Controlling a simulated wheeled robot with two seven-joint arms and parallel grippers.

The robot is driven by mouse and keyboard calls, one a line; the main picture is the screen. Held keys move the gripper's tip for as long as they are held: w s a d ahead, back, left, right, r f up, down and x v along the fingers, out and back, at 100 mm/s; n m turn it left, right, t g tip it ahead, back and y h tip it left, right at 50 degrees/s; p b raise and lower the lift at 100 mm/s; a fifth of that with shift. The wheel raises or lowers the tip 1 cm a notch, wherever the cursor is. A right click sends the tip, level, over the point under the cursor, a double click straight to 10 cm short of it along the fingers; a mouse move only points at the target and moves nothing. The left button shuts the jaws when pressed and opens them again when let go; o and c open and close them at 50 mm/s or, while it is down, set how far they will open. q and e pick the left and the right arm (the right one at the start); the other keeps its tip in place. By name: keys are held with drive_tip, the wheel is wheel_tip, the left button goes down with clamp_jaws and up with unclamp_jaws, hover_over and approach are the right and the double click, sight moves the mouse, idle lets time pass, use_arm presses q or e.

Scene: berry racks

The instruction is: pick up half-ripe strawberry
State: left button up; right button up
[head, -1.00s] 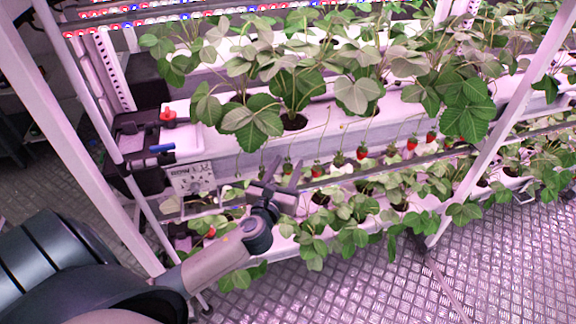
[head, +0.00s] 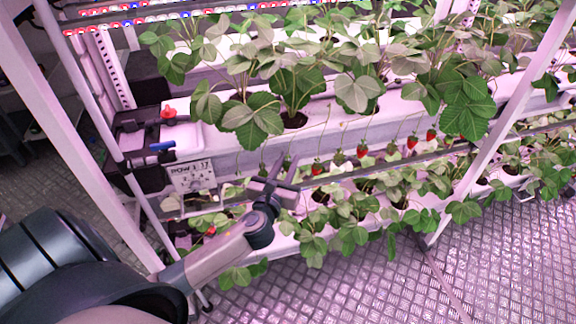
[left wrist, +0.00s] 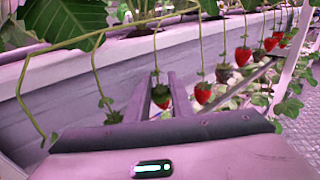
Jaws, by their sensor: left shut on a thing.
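My left gripper (head: 283,170) reaches to the row of hanging strawberries in the head view. In the left wrist view its two fingers (left wrist: 163,92) are shut on a half-ripe strawberry (left wrist: 161,98), part dark green and part red, still hanging on its stem. In the head view the fingers mostly hide this berry. A red strawberry (left wrist: 203,94) hangs just right of the fingers, apart from them; it also shows in the head view (head: 317,168). A dark berry (left wrist: 223,73) and several more red ones (left wrist: 243,56) hang farther along. My right gripper is not in view.
Berries hang before the white planter trough (head: 330,125). Leafy plants (head: 250,122) stand above, and a lower row of leaves (head: 350,240) lies below. Slanted white rack posts (head: 490,150) flank the area. A sign (head: 193,177) hangs at the trough's left end. The floor (head: 340,290) is clear.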

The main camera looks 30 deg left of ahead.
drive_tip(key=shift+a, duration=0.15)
